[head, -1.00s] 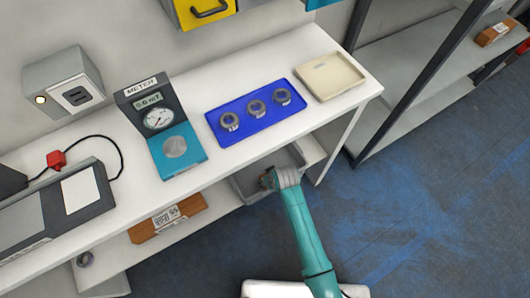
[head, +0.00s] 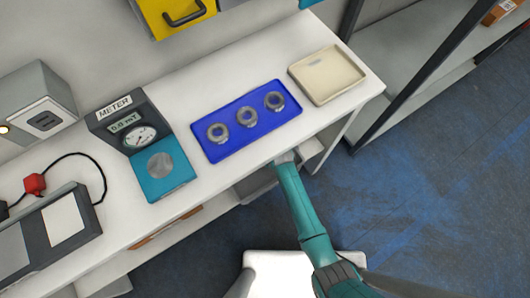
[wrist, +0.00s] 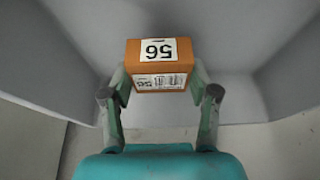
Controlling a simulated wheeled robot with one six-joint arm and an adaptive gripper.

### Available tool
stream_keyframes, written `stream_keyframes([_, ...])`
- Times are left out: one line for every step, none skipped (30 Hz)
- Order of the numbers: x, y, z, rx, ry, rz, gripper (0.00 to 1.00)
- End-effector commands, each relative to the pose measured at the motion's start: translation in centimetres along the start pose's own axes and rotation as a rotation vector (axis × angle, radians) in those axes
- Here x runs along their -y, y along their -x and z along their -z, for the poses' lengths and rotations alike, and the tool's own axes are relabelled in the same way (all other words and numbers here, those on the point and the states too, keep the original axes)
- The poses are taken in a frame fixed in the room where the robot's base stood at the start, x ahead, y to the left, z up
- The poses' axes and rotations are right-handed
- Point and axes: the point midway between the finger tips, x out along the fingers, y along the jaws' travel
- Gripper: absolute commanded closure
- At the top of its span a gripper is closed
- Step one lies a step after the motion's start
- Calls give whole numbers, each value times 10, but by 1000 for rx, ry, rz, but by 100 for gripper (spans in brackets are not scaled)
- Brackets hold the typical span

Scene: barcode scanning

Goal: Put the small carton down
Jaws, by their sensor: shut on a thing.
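The small carton (wrist: 159,66) is orange-brown, with white labels reading 56 and a barcode. In the wrist view my gripper (wrist: 160,82) is shut on it, one finger on each side. The carton is inside a grey bin (wrist: 62,62), whose walls rise around it. I cannot tell whether its underside touches the bin's floor. In the head view the carton and my fingers are hidden under the front edge of the white table (head: 225,178), where my arm reaches in.
On the table are a blue tray (head: 235,143) with three grey rings, a beige tray (head: 328,75), a meter (head: 128,122) with a teal plate, and a dark flat device (head: 45,232). A dark shelf frame (head: 405,78) stands right. The floor at right is clear.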

Motion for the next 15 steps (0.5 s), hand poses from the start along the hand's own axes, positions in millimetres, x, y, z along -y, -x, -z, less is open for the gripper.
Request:
stream_keyframes([0, -6, -3, 2, 0, 0, 81])
stream_keyframes([0, -11, -5, 2, 0, 0, 81])
stream_keyframes([0, -16, -7, 2, -1, 0, 81])
stream_keyframes([0, -20, -8, 1, -1, 0, 81])
stream_keyframes([0, -23, -9, 2, -1, 0, 81])
stream_keyframes([0, -27, -11, 0, -1, 0, 81])
stream_keyframes([0, -29, -12, 1, -1, 0, 81])
stream_keyframes([0, -31, -13, 1, -1, 0, 81])
stream_keyframes([0, -32, -13, 0, -1, 0, 81])
stream_keyframes([0, -33, -14, 0, -1, 0, 81])
stream_keyframes([0, -33, -14, -1, -1, -1, 81])
stream_keyframes([0, -33, -14, -1, -1, -1, 81])
stream_keyframes([0, -33, -14, -1, -1, -1, 81])
stream_keyframes([0, -33, -14, -1, -1, -1, 81])
stream_keyframes([0, -33, -14, -1, -1, -1, 81])
